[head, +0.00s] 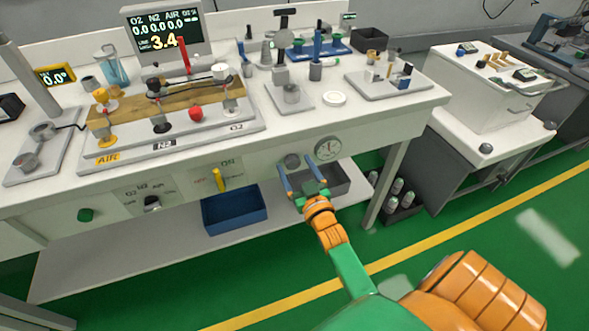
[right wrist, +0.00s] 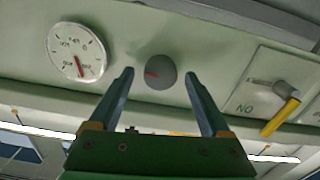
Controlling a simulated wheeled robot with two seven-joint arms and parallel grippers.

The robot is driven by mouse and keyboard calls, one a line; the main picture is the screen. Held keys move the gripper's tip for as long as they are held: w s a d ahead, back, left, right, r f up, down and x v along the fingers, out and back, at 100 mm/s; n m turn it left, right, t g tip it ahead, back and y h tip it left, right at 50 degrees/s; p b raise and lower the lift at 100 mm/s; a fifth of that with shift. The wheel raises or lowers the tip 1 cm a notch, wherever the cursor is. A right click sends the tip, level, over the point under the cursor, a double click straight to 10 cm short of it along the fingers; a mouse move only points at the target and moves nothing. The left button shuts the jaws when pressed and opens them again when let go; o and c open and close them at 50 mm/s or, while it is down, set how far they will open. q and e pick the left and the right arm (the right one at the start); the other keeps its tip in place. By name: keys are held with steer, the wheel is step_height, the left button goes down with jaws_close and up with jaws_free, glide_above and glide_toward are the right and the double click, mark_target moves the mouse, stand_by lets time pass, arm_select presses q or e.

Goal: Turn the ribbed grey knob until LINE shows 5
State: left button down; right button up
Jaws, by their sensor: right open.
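The grey knob (head: 292,160) is on the front panel of the bench, left of a round dial gauge (head: 327,149). In the right wrist view the knob (right wrist: 161,72) is round with a red mark on its left side. The display (head: 165,41) shows a large 3.4 in yellow, with smaller zeros above it. My right gripper (head: 296,164) is open in front of the knob. In the right wrist view its fingertips (right wrist: 159,76) stand on either side of the knob, with gaps; I cannot tell how far they reach along it. My left gripper is not in view.
A yellow lever (head: 217,179) sits on the panel left of the knob. A blue bin (head: 235,208) and a grey bin (head: 340,182) are below the panel. A bench leg (head: 385,185) stands to the right, near a crate of bottles (head: 402,205).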

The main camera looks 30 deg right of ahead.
steer(key=shift+w, duration=0.2)
jaws_close()
steer(key=shift+m, duration=0.4)
steer(key=m+p, duration=0.1)
steer(key=m, duration=0.6)
steer(key=shift+s+d+p, duration=0.1)
steer(key=shift+d+p, duration=0.05)
steer(key=shift+p, duration=0.25)
steer(key=m, duration=0.5)
steer(key=shift+f, duration=0.15)
steer(key=shift+m+b, duration=0.3)
steer(key=shift+m, duration=1.9)
